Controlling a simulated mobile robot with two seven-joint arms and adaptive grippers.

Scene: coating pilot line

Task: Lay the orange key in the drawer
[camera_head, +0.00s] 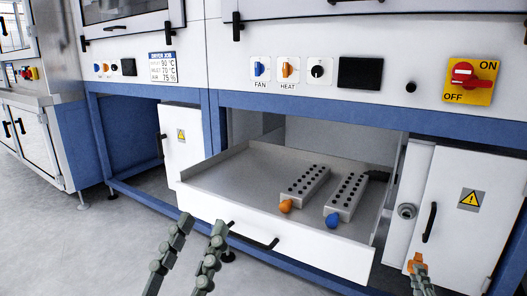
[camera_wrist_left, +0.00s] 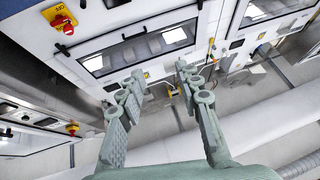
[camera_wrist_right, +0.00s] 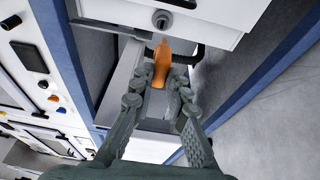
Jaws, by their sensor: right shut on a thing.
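The orange key (camera_head: 415,262) is in my right gripper (camera_head: 419,272), at the lower right of the head view. In the right wrist view the key (camera_wrist_right: 161,62) sticks out between the fingertips (camera_wrist_right: 161,82), pointing toward a round lock (camera_wrist_right: 162,19); I cannot tell whether they touch. The drawer (camera_head: 210,180) is pulled open in the middle of the head view, to the left of the right gripper. My left gripper (camera_head: 203,224) is open and empty in front of the drawer's left part. It also shows open in the left wrist view (camera_wrist_left: 158,72).
Two grey strips with black dots lie in the drawer, one with an orange end (camera_head: 286,206), one with a blue end (camera_head: 332,221). The drawer's left floor is clear. A white cabinet door (camera_head: 460,215) with a black handle stands right of it. The lock (camera_head: 406,211) is beside the drawer.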

